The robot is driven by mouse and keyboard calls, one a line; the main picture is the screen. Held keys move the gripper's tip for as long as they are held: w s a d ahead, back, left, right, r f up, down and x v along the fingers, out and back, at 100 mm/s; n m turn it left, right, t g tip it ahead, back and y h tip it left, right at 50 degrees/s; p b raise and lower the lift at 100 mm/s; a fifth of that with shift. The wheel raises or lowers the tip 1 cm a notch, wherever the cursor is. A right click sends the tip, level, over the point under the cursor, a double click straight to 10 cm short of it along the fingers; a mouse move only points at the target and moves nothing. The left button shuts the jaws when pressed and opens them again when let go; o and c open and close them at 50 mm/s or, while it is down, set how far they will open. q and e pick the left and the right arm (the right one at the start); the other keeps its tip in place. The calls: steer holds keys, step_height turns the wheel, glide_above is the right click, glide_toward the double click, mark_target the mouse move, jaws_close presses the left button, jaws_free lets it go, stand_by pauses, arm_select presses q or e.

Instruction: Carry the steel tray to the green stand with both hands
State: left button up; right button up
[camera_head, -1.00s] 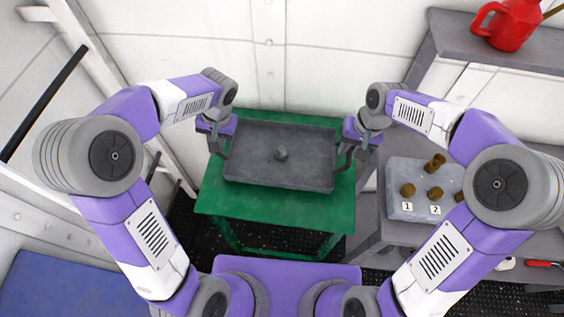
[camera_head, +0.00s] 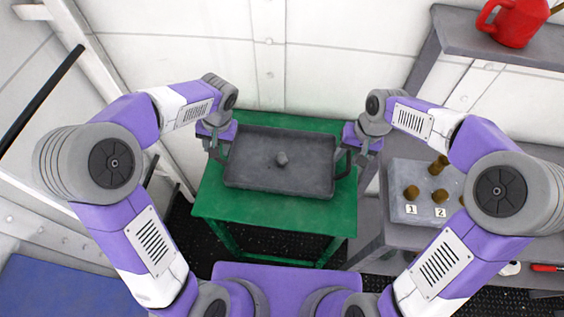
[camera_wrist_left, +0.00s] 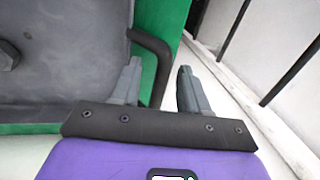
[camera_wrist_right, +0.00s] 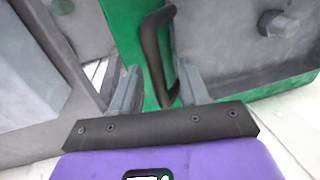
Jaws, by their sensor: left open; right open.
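The steel tray (camera_head: 255,170) is a dark grey rectangular pan with a small knob (camera_head: 281,159) in its middle. It lies flat on top of the green stand (camera_head: 275,209). My left gripper (camera_head: 212,150) is open beside the tray's left handle; in the left wrist view the dark handle (camera_wrist_left: 163,55) shows near the left finger of the open jaws (camera_wrist_left: 160,88). My right gripper (camera_head: 360,155) is open beside the right handle (camera_head: 345,164). In the right wrist view that handle (camera_wrist_right: 151,50) shows between the open fingers (camera_wrist_right: 160,90). Neither gripper holds anything.
A grey bench at right carries a board (camera_head: 402,172) with brown cylinders and number labels. A red can (camera_head: 515,20) stands on a shelf at upper right. A white ladder-like frame and dark rail (camera_head: 40,105) stand at left. A white wall is behind the stand.

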steer(key=shift+r, duration=0.1)
arm_select(q)
steer(key=v, duration=1.1)
steer(key=shift+r, duration=0.35)
arm_select(e)
step_height(320, 180, up, 12)
steer(key=d, duration=0.2)
steer(key=shift+f, duration=0.2)
steer(key=shift+s+d, duration=0.1)
steer(key=shift+s, duration=0.05)
